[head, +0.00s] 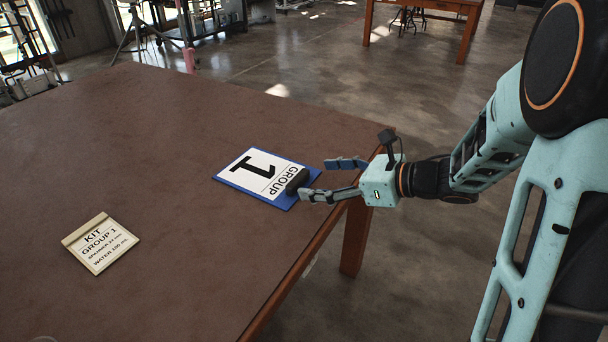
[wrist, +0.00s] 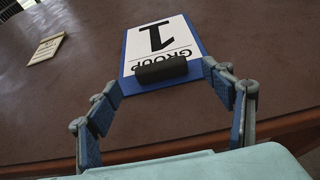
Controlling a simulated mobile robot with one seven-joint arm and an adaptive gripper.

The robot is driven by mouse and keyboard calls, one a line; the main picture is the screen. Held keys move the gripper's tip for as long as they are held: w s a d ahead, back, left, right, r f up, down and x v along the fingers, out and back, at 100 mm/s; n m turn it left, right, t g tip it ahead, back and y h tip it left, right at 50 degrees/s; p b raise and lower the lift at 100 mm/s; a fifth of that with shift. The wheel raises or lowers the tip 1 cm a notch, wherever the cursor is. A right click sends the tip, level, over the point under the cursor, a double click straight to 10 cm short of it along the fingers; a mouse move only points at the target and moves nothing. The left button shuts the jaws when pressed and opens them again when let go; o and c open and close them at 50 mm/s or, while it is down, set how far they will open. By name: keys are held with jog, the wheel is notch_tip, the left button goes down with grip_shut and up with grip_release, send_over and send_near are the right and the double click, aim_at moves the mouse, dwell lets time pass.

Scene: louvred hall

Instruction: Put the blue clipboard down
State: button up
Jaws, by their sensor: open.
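The blue clipboard (head: 229,181) lies flat on the brown table (head: 150,130) near its right edge. It holds a white sheet reading "GROUP 1" and has a black clip at the end facing my gripper. My gripper (head: 330,179) is open at the table's edge, with its fingers spread beside the clip end. In the wrist view the clipboard (wrist: 204,47) lies ahead of the open fingers (wrist: 160,90), with its clip end near the fingertips. Nothing is held between the fingers. Whether the right finger touches the board's corner I cannot tell.
A small tan board (head: 101,243) labelled "KIT GROUP 1" lies on the table to the left, and also shows in the wrist view (wrist: 46,48). The table around both boards is clear. Another table (head: 430,5) stands far behind.

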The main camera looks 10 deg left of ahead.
jog(key=v, duration=0.6)
jog(key=shift+p, duration=0.35)
